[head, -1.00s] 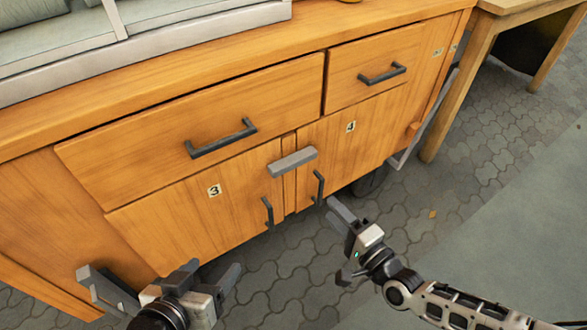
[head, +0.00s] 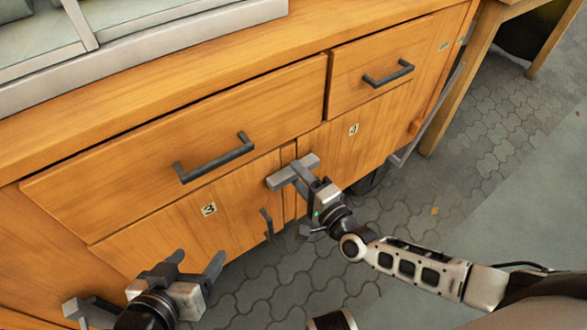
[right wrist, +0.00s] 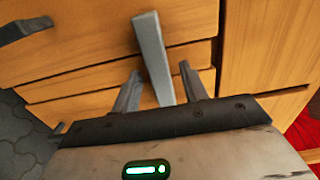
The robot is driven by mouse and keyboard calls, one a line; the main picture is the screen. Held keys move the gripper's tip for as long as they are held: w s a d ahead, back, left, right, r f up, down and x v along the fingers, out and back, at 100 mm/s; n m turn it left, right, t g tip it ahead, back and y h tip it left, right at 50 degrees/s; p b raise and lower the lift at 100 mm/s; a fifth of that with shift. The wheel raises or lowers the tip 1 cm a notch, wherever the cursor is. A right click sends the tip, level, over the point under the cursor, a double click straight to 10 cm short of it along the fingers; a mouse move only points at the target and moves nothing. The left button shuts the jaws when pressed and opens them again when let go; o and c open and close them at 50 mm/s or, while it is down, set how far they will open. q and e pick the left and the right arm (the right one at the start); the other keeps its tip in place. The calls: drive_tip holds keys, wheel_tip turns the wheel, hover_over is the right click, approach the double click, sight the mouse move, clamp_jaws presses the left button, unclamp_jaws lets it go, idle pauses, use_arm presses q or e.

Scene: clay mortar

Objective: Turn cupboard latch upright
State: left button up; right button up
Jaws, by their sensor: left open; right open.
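The latch (head: 280,179) is a grey bar at the top of the cupboard doors, over the post between them. It lies crosswise, roughly along the drawers' lower edge. In the right wrist view the latch (right wrist: 150,45) runs down between my two fingers. My right gripper (head: 304,178) is open at the latch, its fingers (right wrist: 163,84) on either side of it; contact cannot be told. My left gripper (head: 198,261) is open and empty, low in front of door 3 (head: 190,222). Door 4 (head: 345,150) is partly hidden by my right gripper.
Dark handles stand out from the wide drawer (head: 215,158), the small drawer (head: 388,74) and door 3 (head: 267,226). A grey bracket (head: 88,310) shows at lower left. A wooden table (head: 462,80) stands to the right. The paved floor (head: 420,200) in front is free.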

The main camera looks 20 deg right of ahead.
drive_tip(key=shift+w+a, duration=0.1)
drive_tip(key=shift+w, duration=0.05)
clamp_jaws()
